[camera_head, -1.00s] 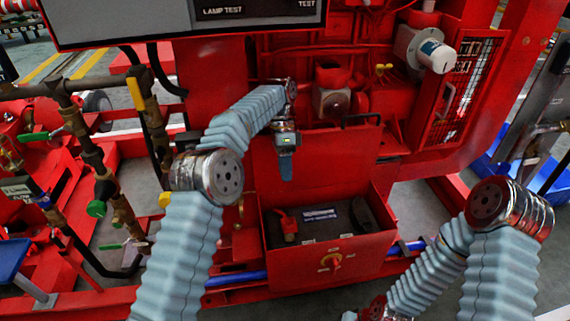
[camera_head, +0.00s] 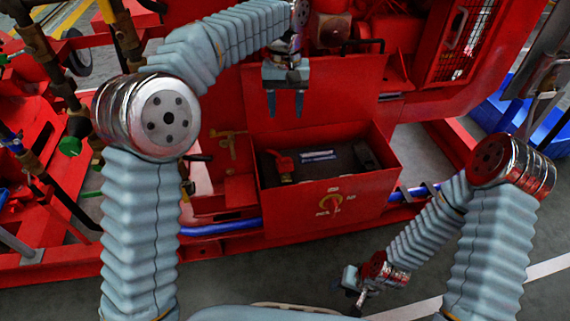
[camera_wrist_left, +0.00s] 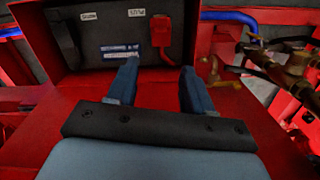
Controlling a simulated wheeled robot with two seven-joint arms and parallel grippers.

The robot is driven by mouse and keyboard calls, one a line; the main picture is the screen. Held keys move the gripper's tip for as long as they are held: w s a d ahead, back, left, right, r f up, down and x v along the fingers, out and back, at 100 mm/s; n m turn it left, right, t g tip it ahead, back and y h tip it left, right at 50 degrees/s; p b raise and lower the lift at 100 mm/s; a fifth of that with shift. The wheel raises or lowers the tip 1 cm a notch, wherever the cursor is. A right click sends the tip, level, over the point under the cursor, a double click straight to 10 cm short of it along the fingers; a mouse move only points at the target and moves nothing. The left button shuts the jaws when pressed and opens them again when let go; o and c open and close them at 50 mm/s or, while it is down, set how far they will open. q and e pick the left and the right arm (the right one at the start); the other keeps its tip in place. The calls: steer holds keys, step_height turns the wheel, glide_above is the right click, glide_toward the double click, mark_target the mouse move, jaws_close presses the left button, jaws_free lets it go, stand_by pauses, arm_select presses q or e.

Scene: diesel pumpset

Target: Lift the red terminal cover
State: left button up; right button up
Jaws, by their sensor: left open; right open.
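The red terminal cover (camera_head: 284,163) sits on the left part of the black battery (camera_head: 325,161), inside an open red box (camera_head: 330,200). It also shows in the left wrist view (camera_wrist_left: 162,38), beyond and between the fingertips. My left gripper (camera_head: 286,112) is open and empty, fingers pointing down, above and behind the battery box and apart from the cover. Its two blue fingers (camera_wrist_left: 158,78) show in the wrist view. My right gripper (camera_head: 358,299) is low at the front, near the floor, away from the box; its fingers are small in the picture.
A black terminal cover (camera_head: 364,155) sits on the battery's right part. Brass valves and pipes (camera_head: 62,110) stand to the left. The space above the box is open.

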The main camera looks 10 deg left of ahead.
arm_select(q)
steer(key=s+n, duration=0.1)
steer(key=n, duration=0.1)
steer(key=b, duration=0.4)
glide_toward(285, 163)
steer(key=shift+n+t, duration=0.3)
steer(key=f, duration=0.5)
steer(key=w+f, duration=0.1)
steer(key=f, duration=0.1)
steer(key=shift+f, duration=0.25)
arm_select(e)
step_height(285, 163, down, 5)
steer(key=shift+a+f, duration=0.1)
arm_select(q)
steer(key=shift+a+r, duration=0.1)
jaws_close()
